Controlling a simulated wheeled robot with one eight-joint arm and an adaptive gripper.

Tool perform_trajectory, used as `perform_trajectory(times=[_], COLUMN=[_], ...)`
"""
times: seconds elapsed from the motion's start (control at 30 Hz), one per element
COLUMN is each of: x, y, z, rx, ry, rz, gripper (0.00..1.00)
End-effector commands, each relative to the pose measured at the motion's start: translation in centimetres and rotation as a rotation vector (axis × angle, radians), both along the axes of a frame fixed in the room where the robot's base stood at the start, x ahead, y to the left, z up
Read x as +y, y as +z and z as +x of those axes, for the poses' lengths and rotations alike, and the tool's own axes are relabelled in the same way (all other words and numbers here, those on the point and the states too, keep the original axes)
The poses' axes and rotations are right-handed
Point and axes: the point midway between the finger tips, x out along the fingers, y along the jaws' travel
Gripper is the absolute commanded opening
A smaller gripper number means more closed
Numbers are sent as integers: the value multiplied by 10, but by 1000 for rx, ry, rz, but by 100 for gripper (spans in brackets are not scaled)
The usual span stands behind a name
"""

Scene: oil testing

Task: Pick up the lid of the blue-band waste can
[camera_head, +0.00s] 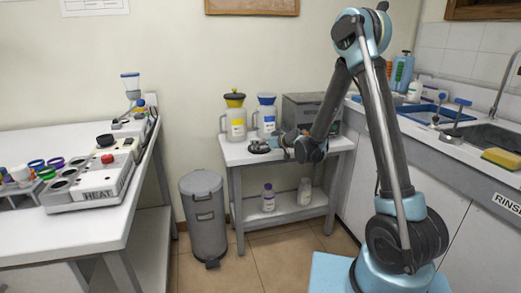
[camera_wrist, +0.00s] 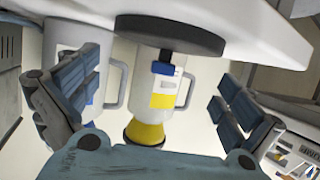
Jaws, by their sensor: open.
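The blue-band waste can (camera_head: 266,120) stands on the small white table, with a blue funnel-like top. It also shows at the left of the wrist view (camera_wrist: 62,45), partly behind a finger. A dark round lid (camera_wrist: 170,34) with a stem and blue knob (camera_wrist: 164,68) rests on the table in the wrist view, which looks upside down. It appears as a dark shape in the head view (camera_head: 258,147). My gripper (camera_head: 287,143) is low over the table, beside the lid. In the wrist view its fingers (camera_wrist: 157,95) are wide apart and empty, on either side of the knob.
The yellow-band can (camera_head: 236,122) stands left of the blue-band can, behind the lid in the wrist view. A grey box (camera_head: 308,112) stands at the table's right. Bottles (camera_head: 268,198) sit on the lower shelf. A grey bin (camera_head: 204,218) stands on the floor at left.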

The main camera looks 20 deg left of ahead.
Motion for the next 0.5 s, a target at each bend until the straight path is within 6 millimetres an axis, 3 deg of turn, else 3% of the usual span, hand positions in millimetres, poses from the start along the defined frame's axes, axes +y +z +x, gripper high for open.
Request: perform_trajectory(times=[0.2,0.47,0.5], x=[22,25,25], y=[-9,-10,-10], z=[15,17,17], rx=[0,1,1], ry=[1,0,0], rz=[0,-1,-1], gripper=[100,100,93])
